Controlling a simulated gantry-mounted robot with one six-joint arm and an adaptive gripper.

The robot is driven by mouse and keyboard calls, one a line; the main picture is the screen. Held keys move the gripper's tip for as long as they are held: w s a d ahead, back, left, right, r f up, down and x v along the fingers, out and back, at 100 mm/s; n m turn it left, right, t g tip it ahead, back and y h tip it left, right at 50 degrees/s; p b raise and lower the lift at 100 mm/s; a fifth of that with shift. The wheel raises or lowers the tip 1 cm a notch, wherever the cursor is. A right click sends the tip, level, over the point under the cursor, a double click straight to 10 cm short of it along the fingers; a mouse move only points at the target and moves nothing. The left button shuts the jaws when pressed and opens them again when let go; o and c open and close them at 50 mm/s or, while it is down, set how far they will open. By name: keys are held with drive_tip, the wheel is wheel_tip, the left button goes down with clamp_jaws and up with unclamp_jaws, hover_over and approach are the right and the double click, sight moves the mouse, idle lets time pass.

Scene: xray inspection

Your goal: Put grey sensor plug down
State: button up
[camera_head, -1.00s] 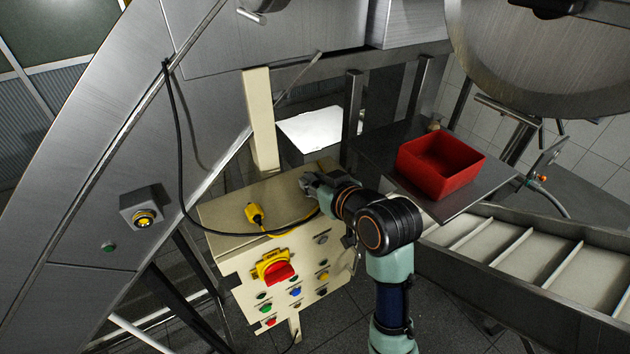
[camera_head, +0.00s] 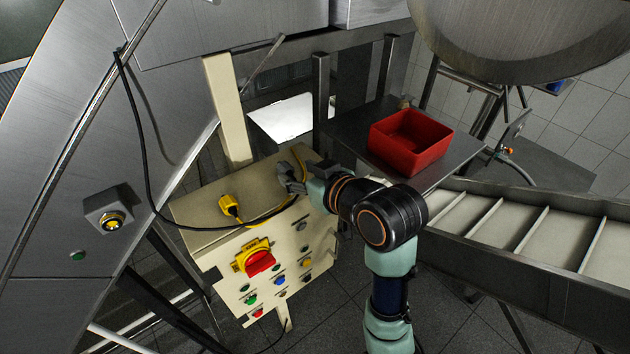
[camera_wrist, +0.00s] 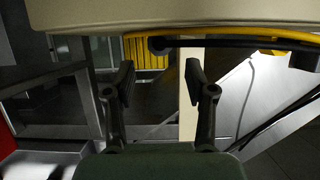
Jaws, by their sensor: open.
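My gripper (camera_head: 290,180) is just above the right part of the beige control box top (camera_head: 195,208). In the wrist view its two dark fingers (camera_wrist: 165,95) stand wide apart with nothing between them. A black cable (camera_head: 150,200) hangs from the machine frame and runs across the box top towards my gripper. In the wrist view a dark piece (camera_wrist: 303,58) sits by the cables at the upper right; I cannot tell if it is the grey sensor plug. I cannot clearly make out the plug in the head view either, where the gripper may hide it.
The box front carries a red-and-yellow switch (camera_head: 257,261) and several buttons. A red bin (camera_head: 410,142) stands on a metal shelf to the right, above a conveyor (camera_head: 520,228).

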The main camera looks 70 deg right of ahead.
drive_tip(key=v, duration=0.7)
drive_tip(key=w+a+f+n+y, duration=0.1)
drive_tip(key=w+a+f, duration=0.1)
drive_tip(key=a, duration=0.3)
drive_tip(key=w+a+f+t+y, duration=0.1)
drive_tip(key=w+a, duration=0.3)
drive_tip(key=w, duration=0.1)
drive_tip(key=w+a+f+n+y, duration=0.1)
drive_tip(key=w+a+f, duration=0.1)
drive_tip(key=w+a, duration=0.2)
drive_tip(key=shift+w+a+f+n, duration=0.1)
drive_tip(key=shift+a+f+n, duration=0.1)
drive_tip(key=shift+a, duration=0.2)
drive_tip(key=shift+w+a+f+n, duration=0.1)
drive_tip(key=shift+a+f, duration=0.05)
drive_tip(key=shift+a, duration=0.3)
drive_tip(key=w+a+f+n+y, duration=0.1)
drive_tip(key=a+f+n+y, duration=0.1)
drive_tip(key=a, duration=0.9)
drive_tip(key=w+a+f+n+y, duration=0.1)
drive_tip(key=a+f+n+y, duration=0.1)
drive_tip(key=a, duration=1)
wheel_tip(320, 180, down, 3)
drive_tip(key=shift+w+r+n+t+y, duration=0.1)
drive_tip(key=shift+w+n+t+y, duration=0.2)
drive_tip(key=shift+w+t+y, duration=0.15)
drive_tip(key=shift+s, duration=0.1)
